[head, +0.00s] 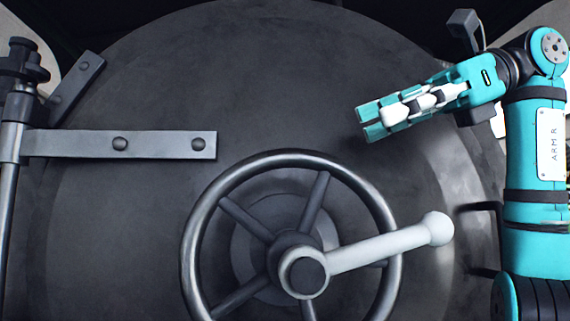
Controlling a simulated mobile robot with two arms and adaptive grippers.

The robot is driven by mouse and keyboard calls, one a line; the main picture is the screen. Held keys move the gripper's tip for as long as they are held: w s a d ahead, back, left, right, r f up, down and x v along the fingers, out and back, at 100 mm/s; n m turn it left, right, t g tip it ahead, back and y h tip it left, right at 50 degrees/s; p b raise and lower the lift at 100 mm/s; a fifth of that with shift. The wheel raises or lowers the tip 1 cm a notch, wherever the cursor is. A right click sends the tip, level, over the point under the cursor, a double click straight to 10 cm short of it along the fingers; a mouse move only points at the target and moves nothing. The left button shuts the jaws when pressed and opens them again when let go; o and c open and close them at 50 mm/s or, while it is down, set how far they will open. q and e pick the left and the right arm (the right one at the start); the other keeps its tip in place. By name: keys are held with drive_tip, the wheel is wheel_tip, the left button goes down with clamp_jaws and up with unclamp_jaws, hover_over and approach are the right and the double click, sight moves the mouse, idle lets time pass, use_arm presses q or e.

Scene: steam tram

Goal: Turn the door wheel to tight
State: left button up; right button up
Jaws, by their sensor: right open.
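The door wheel (291,160) is a dark metal ring with spokes, mounted low in the middle of a large round dark door (270,75). A pale handle (385,247) with a round knob runs from the wheel's hub (303,273) to the right and slightly up, in front of the rim. The wheel's lower edge is cut off by the picture. My right gripper (369,122) is open and empty, above and right of the wheel, pointing left. It appears apart from the wheel and the handle. My left gripper is not in view.
A metal hinge strap (165,145) with bolts reaches across the door from the left, joined to a vertical hinge post (14,145). A shorter strap (75,88) sits above it. Dark brackets (480,207) stick out at the door's right edge, near my right arm.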

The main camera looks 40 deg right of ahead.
sight(281, 159)
drive_tip(key=x, duration=0.7)
drive_tip(key=shift+w+d, duration=0.1)
drive_tip(key=shift+w, duration=0.4)
drive_tip(key=x, duration=0.4)
drive_tip(key=shift+s+a+f, duration=0.1)
drive_tip(key=shift+a, duration=0.25)
drive_tip(key=shift+w+a+f+p, duration=0.1)
drive_tip(key=shift+w+a+p, duration=0.1)
drive_tip(key=shift+a+p, duration=0.1)
drive_tip(key=shift+w+a+f, duration=0.15)
drive_tip(key=shift+w+a, duration=0.1)
drive_tip(key=shift+w, duration=0.05)
drive_tip(key=shift+s+d, duration=0.1)
drive_tip(key=shift+s, duration=0.05)
drive_tip(key=c, duration=0.4)
clamp_jaws()
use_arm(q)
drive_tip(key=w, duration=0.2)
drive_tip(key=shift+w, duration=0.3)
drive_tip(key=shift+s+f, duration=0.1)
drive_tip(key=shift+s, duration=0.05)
